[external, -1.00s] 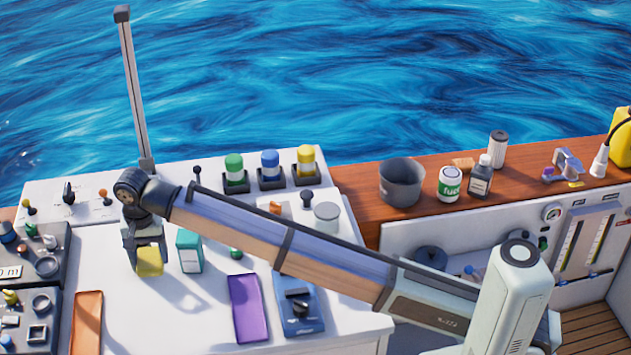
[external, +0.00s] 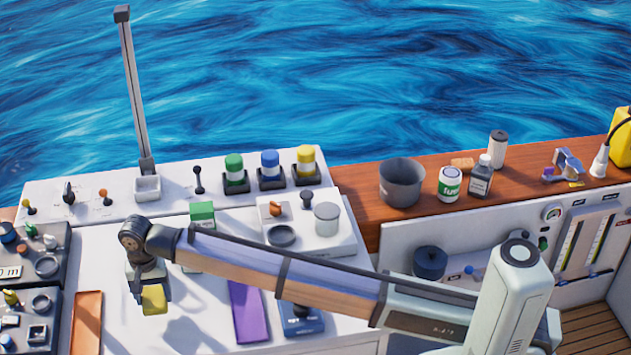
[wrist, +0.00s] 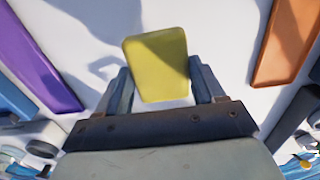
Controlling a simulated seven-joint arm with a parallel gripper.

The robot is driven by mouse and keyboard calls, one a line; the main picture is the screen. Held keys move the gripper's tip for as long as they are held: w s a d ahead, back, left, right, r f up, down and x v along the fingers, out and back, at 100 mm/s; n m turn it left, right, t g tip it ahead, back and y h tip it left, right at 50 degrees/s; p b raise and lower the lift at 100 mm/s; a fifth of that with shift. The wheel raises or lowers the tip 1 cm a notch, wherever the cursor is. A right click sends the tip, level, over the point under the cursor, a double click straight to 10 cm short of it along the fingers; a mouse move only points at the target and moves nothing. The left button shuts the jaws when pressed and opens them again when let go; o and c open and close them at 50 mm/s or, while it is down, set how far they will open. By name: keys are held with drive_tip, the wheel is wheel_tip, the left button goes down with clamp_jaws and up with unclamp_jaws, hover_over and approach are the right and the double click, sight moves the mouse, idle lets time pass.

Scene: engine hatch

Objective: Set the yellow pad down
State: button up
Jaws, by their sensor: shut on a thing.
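The yellow pad (external: 154,299) is a small yellow block. It is held between the fingers of my gripper (external: 150,284), over the white worktop between the orange tray and the purple tray. In the wrist view the pad (wrist: 157,64) sits slightly tilted between the two fingers of my gripper (wrist: 162,88). The gripper is shut on it. White surface shows around the pad, with a shadow nearby; I cannot tell whether its underside touches the worktop.
An orange tray (external: 86,322) lies to the left and a purple tray (external: 248,312) to the right. A green-topped box (external: 202,215) stands behind my arm. Panels with knobs (external: 22,318) are at the far left. The white worktop (external: 118,325) around the pad is clear.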

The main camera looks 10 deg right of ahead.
sight(162, 301)
drive_tip(key=shift+f, duration=2.25)
drive_tip(key=shift+f, duration=0.15)
drive_tip(key=o, duration=1)
drive_tip(key=shift+o, duration=0.2)
wheel_tip(162, 301, up, 12)
drive_tip(key=shift+r, duration=0.15)
